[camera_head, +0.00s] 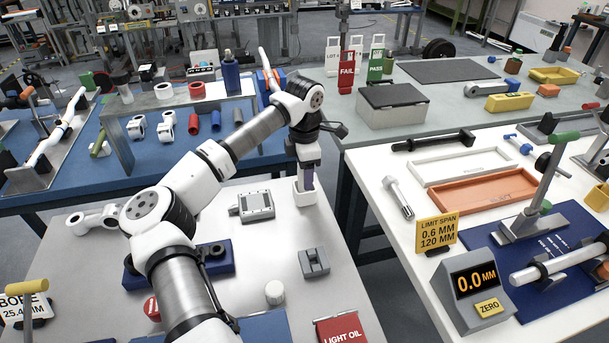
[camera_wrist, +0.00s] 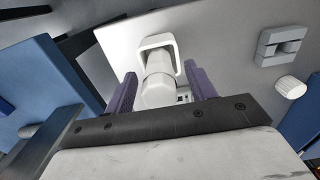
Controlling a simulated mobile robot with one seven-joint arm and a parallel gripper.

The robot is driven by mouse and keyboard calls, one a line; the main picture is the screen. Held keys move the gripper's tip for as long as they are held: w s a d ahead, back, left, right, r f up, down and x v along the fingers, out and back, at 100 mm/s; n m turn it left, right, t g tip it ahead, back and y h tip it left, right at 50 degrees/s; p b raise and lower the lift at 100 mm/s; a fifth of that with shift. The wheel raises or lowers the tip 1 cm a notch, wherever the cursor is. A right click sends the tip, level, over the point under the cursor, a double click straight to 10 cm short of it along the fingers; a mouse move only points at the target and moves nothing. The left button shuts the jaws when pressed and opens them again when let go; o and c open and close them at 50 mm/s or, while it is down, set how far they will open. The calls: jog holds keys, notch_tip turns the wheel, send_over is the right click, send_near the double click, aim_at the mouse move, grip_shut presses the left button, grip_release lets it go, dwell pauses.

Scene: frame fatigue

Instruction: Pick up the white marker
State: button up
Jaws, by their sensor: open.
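In the wrist view, a white cylindrical body (camera_wrist: 157,92), probably the white marker, stands end-on between my two purple fingers. A square white holder-like piece (camera_wrist: 161,42) shows around its far end. In the head view, my gripper (camera_head: 307,178) points down at a small white holder (camera_head: 304,194) at the right rear of the near light-grey table. It also shows in the wrist view (camera_wrist: 161,76), its fingers open on either side of the white body. I cannot tell whether either finger touches it. The marker is not clearly visible in the head view.
On the near table are a grey boxy device (camera_head: 257,206), a grey slotted block (camera_head: 314,262), a white knurled cap (camera_head: 274,293), a blue fixture (camera_head: 218,262) and a red light oil container (camera_head: 342,329). A gap separates this table from the white table (camera_head: 385,225) at right.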

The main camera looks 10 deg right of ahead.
jog(key=c, duration=1)
jog(key=shift+r, duration=0.1)
jog(key=shift+c, duration=0.2)
notch_tip(320, 180, up, 20)
jog(key=b, duration=0.2)
jog(key=shift+b, duration=0.4)
jog(key=shift+o, duration=1.2)
grip_shut()
